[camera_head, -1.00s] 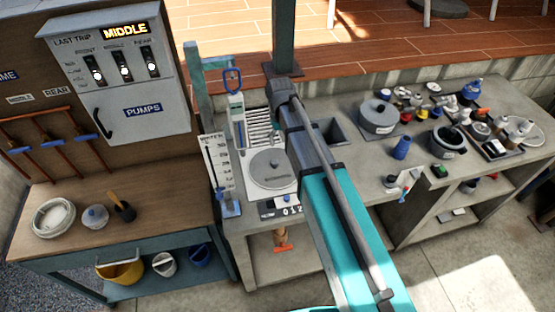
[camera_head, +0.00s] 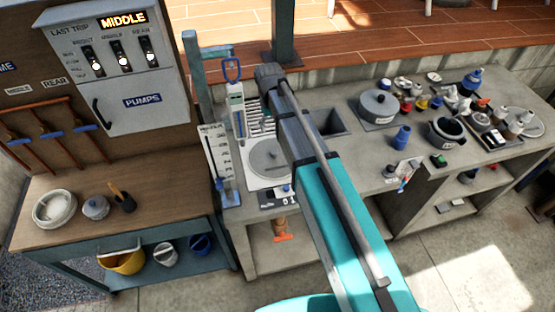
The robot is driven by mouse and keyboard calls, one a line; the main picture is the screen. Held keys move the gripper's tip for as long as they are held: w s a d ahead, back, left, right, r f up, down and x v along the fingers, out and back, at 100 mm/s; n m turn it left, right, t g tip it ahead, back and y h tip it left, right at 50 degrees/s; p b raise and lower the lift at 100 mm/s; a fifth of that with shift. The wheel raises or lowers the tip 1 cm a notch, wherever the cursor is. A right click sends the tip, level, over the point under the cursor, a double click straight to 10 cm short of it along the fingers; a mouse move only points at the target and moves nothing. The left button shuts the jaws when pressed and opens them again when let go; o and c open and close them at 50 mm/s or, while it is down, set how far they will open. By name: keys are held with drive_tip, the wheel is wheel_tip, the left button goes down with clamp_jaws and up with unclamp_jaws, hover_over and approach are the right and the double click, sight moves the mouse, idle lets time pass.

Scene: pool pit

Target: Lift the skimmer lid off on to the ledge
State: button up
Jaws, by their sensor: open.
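A round grey lid-like piece with a central knob (camera_head: 379,103) sits on a flat square plate on the grey counter, right of my arm. A second flat grey disc (camera_head: 267,158) lies on a pale square base with a small readout at its front, just left of my arm. I cannot tell for sure which of the two is the skimmer lid. My teal and grey arm reaches up across the counter and covers the right edge of the flat disc's base. My gripper does not show; I see no fingers.
A square opening (camera_head: 328,121) is in the counter between the arm and the knobbed piece. Blue cup (camera_head: 402,136), dark pot (camera_head: 446,132) and several small parts crowd the right side. A post (camera_head: 284,30) and tiled deck (camera_head: 410,30) lie behind. A wooden bench (camera_head: 75,222) is left.

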sight(274, 151)
drive_tip(key=shift+s+d+f+b, duration=0.1)
drive_tip(key=shift+s+f+b, duration=0.1)
drive_tip(key=shift+f+b, duration=1.55)
drive_tip(key=shift+s+d+f+b, duration=0.1)
drive_tip(key=shift+s+f+b, duration=0.1)
drive_tip(key=shift+f+b, duration=1.5)
drive_tip(key=shift+f, duration=0.2)
drive_tip(key=shift+s+f+b, duration=0.15)
drive_tip(key=shift+f+b, duration=1.1)
drive_tip(key=shift+f, duration=0.05)
drive_tip(key=shift+s+f+b, duration=0.15)
drive_tip(key=shift+f+b, duration=1.05)
drive_tip(key=shift+f, duration=0.05)
drive_tip(key=shift+c, duration=0.2)
clamp_jaws()
